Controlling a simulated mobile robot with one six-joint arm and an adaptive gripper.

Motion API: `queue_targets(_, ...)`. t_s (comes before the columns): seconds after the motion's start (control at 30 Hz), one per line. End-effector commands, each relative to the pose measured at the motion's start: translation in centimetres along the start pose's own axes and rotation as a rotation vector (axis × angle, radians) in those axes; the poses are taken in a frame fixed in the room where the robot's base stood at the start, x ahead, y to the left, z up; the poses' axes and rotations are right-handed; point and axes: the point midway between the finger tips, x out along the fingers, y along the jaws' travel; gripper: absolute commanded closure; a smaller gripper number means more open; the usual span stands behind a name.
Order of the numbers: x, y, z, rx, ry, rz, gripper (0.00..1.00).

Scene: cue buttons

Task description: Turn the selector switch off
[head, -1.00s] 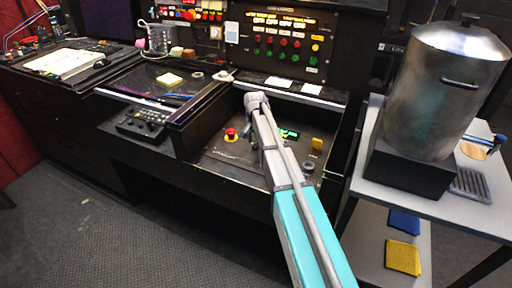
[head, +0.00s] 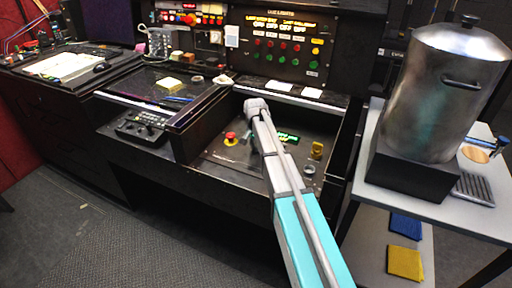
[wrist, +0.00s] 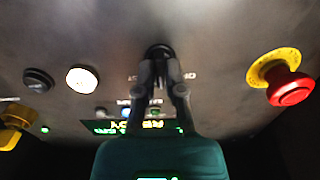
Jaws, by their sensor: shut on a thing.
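The selector switch (wrist: 158,50) is a small black knob on the dark metal panel, at upper middle of the wrist view. Light lettering sits beside it, upside down and partly covered by my fingers, so its setting cannot be read. My gripper (wrist: 160,70) has its two fingers closed around the knob, one on each side. In the head view my own arm covers the switch and the fingers.
A red mushroom button on a yellow collar (wrist: 285,80) is to the right of my gripper. A white button (wrist: 82,80), a black knob (wrist: 38,80) and a yellow control (wrist: 15,122) are to the left. A lit green display (head: 287,138) is close by.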

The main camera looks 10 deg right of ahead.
Motion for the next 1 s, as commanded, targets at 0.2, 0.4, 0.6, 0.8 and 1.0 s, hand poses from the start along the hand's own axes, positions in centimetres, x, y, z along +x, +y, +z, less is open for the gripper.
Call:
queue_targets(0.2,0.01,0.33,-0.15,0.0,0.0,0.003,1.0)
queue_targets(0.4,0.02,0.22,-0.02,-0.022,0.001,0.005,1.0)
queue_targets(0.6,0.02,0.21,0.02,-0.092,0.001,0.006,1.0)
queue_targets(0.8,0.03,0.21,0.04,-0.221,0.0,0.006,1.0)
queue_targets(1.0,0.03,0.22,0.07,-0.387,-0.001,0.005,1.0)
